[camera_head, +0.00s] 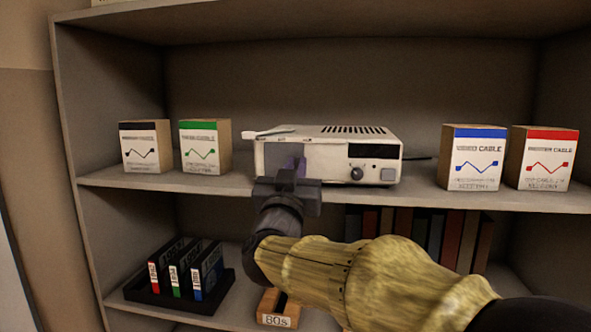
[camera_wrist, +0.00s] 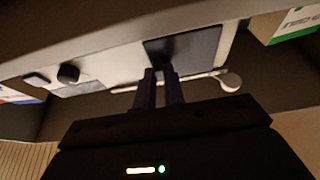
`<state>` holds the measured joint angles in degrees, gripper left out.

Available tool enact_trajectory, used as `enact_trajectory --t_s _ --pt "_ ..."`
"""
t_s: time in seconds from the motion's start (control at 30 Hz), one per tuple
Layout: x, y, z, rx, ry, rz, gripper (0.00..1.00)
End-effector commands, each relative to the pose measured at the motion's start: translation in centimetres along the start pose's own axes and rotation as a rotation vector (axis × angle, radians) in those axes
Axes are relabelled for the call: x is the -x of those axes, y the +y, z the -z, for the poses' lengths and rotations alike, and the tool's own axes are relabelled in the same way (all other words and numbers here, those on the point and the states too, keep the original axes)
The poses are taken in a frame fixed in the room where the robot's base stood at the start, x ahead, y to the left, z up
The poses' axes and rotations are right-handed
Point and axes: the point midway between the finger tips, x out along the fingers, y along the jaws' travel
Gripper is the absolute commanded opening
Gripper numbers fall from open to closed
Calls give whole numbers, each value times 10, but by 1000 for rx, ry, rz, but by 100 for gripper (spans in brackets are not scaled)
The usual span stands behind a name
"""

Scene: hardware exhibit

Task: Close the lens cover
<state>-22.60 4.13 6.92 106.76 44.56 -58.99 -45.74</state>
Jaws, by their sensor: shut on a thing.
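A white projector-like device (camera_head: 330,158) stands on the middle shelf. The gripped part is hidden between the fingertips. A white lever (camera_head: 268,132) with a rounded end lies along the device's top left; it also shows in the wrist view (camera_wrist: 230,81).
A black knob (camera_head: 357,173) sits on the device's front, right of my gripper. Cable boxes stand on both sides: green (camera_head: 205,147), blue (camera_head: 473,158) and others. The lower shelf holds a black tray (camera_head: 140,296), a wooden "60s" holder (camera_head: 276,318) and several books (camera_head: 455,240).

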Motion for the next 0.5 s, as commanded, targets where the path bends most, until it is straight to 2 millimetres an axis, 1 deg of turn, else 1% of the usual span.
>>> enact_trajectory --t_s 0.03,0.07,0.1,0.17,0.5 --pt "0 -3 3 -3 3 7 0" --pt "1 -3 3 -4 4 7 13" --pt "0 -3 3 -4 3 7 21" --pt "0 -3 2 -4 3 7 32" --pt "2 -2 1 -2 2 5 33"
